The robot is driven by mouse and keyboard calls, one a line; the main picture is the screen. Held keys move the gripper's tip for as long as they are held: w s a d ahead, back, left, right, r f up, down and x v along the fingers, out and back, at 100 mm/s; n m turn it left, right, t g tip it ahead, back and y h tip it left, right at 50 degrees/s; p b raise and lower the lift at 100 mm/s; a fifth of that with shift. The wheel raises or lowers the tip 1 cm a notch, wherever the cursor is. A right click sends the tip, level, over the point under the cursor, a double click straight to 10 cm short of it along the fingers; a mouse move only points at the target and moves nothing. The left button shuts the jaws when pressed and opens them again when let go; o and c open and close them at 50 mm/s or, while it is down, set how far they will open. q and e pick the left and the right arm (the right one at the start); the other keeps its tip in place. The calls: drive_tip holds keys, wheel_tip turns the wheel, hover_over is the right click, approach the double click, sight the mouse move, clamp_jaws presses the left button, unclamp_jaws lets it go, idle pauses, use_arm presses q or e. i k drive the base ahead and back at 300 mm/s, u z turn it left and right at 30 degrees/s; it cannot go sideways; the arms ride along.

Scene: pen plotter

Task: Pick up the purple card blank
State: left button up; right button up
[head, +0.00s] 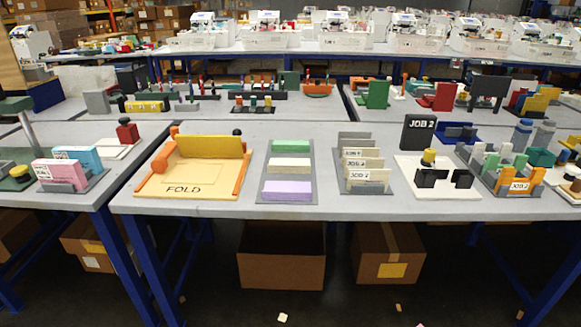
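The purple card blank (287,191) is a pale lilac block at the near end of a grey tray (263,171) on the middle table. Behind it in the same tray are a cream blank (289,166) and a green blank (291,146). The purple blank lies flat and nothing covers it. Neither of my grippers shows in the head view.
A yellow and orange fold station (184,189) stands left of the tray. A grey rack (347,187) with job cards stands right of it. Further right are a white base (429,190) with black parts and a black JOB 2 sign (418,133). Cardboard boxes (281,262) sit under the table.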

sight(287, 187)
drive_tip(key=z, duration=0.5)
drive_tip(key=i, duration=1.15)
drive_tip(key=u, duration=0.55)
